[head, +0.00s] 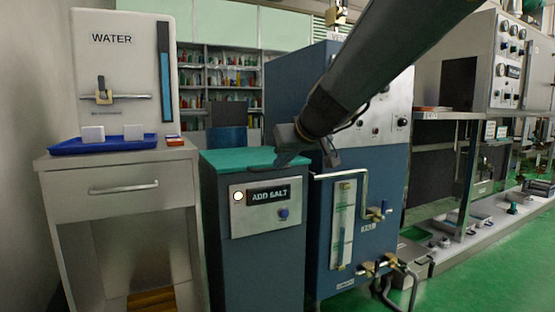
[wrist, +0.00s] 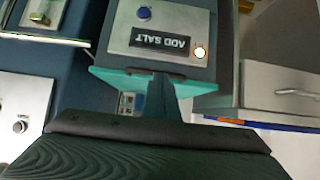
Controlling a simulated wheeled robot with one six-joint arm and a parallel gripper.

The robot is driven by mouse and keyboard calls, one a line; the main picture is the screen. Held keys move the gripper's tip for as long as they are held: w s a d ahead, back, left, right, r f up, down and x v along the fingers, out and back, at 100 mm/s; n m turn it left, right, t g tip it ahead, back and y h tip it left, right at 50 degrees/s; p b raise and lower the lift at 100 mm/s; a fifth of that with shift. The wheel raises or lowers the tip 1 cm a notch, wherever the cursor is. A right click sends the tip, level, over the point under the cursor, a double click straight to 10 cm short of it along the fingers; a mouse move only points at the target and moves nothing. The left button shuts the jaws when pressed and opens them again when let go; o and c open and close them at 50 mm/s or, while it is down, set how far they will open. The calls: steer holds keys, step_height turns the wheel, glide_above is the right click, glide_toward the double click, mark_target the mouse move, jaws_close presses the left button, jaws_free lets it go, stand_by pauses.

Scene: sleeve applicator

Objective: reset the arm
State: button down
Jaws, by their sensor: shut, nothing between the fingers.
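My arm reaches in from the top right of the head view, and my gripper (head: 290,160) is at its lower left end. The gripper is over the teal top (head: 228,158) of the ADD SALT cabinet, close to it; I cannot tell whether it touches. In the wrist view my gripper (wrist: 165,95) shows as a dark narrow shape in front of the teal top's edge. The gripper is shut and holds nothing. The ADD SALT panel (head: 264,208) has a lit white button and a blue knob; it appears upside down in the wrist view (wrist: 160,30).
A WATER dispenser (head: 126,60) and a blue tray (head: 72,147) with white blocks stand on the left counter. A blue machine (head: 290,90) with a gauge, pipes and valves stands close to the arm's right. Green floor (head: 480,260) is open at the lower right.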

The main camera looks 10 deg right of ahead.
steer(key=s+d+f+b, duration=0.1)
steer(key=s+f, duration=0.2)
steer(key=s, duration=0.3)
steer(key=s+a+f+n+g+y+p, duration=0.1)
steer(key=s+a+f+g+y+p, duration=0.15)
steer(key=s+a, duration=0.55)
steer(key=s+a+f+n+g+y+p, duration=0.1)
steer(key=s+a+f+g, duration=0.25)
steer(key=s+a, duration=0.45)
steer(key=s+a+f+n+g+h+p, duration=0.1)
steer(key=s+a+f+g+h+p, duration=0.15)
steer(key=s, duration=0.75)
steer(key=s+a+f+n+g+h+p, duration=0.1)
steer(key=s+a+f+g+p, duration=0.2)
steer(key=s, duration=0.6)
steer(key=d+r+m+h+p, duration=0.1)
steer(key=d+r+m+p, duration=0.2)
steer(key=d+r+p, duration=0.7)
steer(key=d+r+m+h+p, duration=0.1)
steer(key=d+r+m+p, duration=0.2)
steer(key=d+r+p, duration=0.7)
step_height(320, 180, up, 8)
steer(key=t+p, duration=0.1)
steer(key=p, duration=1.5)
steer(key=shift+s+d+m+p, duration=0.25)
steer(key=shift+m+p, duration=0.05)
steer(key=shift+p, duration=0.1)
